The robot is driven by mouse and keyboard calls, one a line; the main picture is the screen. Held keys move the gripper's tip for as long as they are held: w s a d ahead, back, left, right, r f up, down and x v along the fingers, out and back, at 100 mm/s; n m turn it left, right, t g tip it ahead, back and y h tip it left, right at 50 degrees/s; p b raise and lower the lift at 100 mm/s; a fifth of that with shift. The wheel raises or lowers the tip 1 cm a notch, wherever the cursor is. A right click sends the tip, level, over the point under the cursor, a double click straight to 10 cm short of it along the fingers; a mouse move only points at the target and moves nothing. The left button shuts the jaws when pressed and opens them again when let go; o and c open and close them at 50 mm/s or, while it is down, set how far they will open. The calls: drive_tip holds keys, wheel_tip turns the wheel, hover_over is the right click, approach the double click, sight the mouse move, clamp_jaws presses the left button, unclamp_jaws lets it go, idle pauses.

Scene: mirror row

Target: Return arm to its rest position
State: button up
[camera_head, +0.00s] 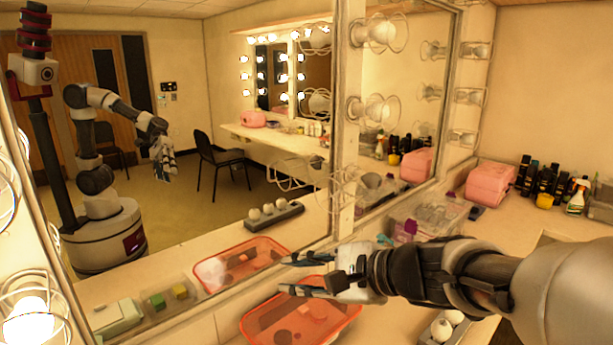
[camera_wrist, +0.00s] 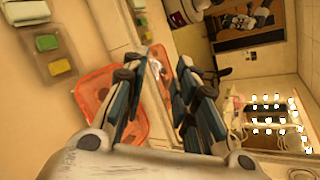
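My gripper (camera_head: 287,274) reaches in from the right, above the counter in front of the mirror. Its two fingers point left and stand apart, with nothing seen between them. The wrist view shows the gripper (camera_wrist: 160,95) too, with open space between the fingers. Most of my arm (camera_head: 480,280) stretches out level toward the right edge. The mirror (camera_head: 215,175) shows my body and arm reflected, with the gripper hanging forward. No marker of a rest position is seen.
An orange tray (camera_head: 251,326) with small items lies below my gripper. A holder with white round things (camera_head: 445,327) sits under my forearm. A clear bin (camera_head: 432,212), pink case (camera_head: 489,184) and several bottles stand behind. The wrist view shows green (camera_wrist: 48,42) and yellow blocks (camera_wrist: 60,66).

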drive_tip(key=s+f+n+g+h, duration=0.25)
drive_tip(key=s+n, duration=0.35)
drive_tip(key=s, duration=0.4)
drive_tip(key=s+d+f+n+h, duration=0.3)
drive_tip(key=s+d+n+h, duration=0.1)
drive_tip(key=s+d, duration=0.2)
drive_tip(key=s+d+f+n+h, duration=0.3)
drive_tip(key=s+d+n+h, duration=0.1)
drive_tip(key=s+d, duration=0.3)
drive_tip(key=shift+s+d+n, duration=0.25)
drive_tip(key=shift+d+n, duration=0.05)
drive_tip(key=shift+d, duration=0.4)
